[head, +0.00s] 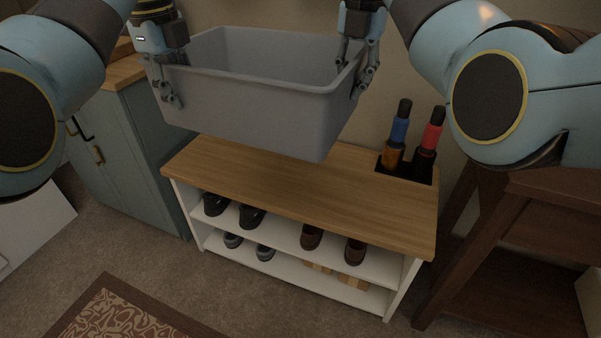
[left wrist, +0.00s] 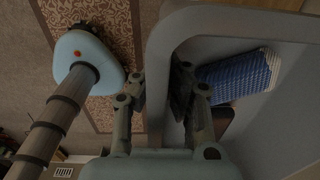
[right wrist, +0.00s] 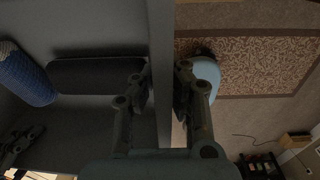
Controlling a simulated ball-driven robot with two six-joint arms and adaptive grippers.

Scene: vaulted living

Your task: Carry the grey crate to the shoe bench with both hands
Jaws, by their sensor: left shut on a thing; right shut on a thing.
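The grey crate (head: 255,100) hangs in the air above the shoe bench, fairly level. My left gripper (head: 172,98) is shut on its left wall, and my right gripper (head: 362,90) is shut on its right wall. In the left wrist view my left gripper (left wrist: 158,95) straddles the crate rim, and a blue patterned item (left wrist: 240,78) lies inside. In the right wrist view my right gripper (right wrist: 162,88) pinches the wall, with the blue item (right wrist: 25,78) and a dark item (right wrist: 95,76) inside. The shoe bench (head: 290,187) has a bare wooden top below the crate.
A dark holder with bottles (head: 398,140) stands at the bench top's right end. Shoes (head: 252,216) fill the shelves below. A blue-grey cabinet (head: 140,150) is at left, a dark wooden table (head: 540,190) at right. A patterned rug (head: 120,315) lies in front.

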